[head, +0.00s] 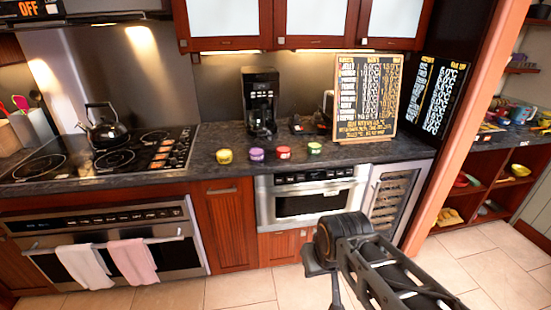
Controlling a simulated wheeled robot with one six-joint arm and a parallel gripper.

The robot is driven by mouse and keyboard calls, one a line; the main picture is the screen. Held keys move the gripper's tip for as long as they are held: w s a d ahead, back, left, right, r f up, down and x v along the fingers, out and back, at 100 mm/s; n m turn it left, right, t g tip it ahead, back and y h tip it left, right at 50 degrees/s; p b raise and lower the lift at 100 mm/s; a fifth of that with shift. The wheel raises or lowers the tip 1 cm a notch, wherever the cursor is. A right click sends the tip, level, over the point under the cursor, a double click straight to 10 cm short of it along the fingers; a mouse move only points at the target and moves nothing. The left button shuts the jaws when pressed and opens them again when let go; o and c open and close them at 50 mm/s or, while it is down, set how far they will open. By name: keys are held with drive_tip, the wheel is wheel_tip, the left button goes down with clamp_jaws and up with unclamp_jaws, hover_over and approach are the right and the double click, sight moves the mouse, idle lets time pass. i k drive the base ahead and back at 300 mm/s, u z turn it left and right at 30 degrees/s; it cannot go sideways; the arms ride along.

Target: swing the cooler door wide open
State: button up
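The cooler (392,200) is a narrow under-counter unit with a silver-framed glass door and several racks visible behind the glass. It stands at the right end of the counter, just right of the microwave drawer. Its door looks shut. My arm rises from the lower right in front of it and hides its lower part. My gripper (335,295) is low in the picture, left of the cooler and apart from it. Its fingers are small and partly cut off by the bottom edge, so I cannot tell whether they are open.
The microwave drawer (312,199) is shut, left of the cooler. Several coloured jars, a coffee maker (260,102) and a menu board (366,95) stand on the counter (220,140). An orange post (470,130) rises at the cooler's right. The tiled floor (240,291) in front is clear.

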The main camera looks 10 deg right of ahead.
sight(422, 166)
drive_tip(key=z, duration=1.35)
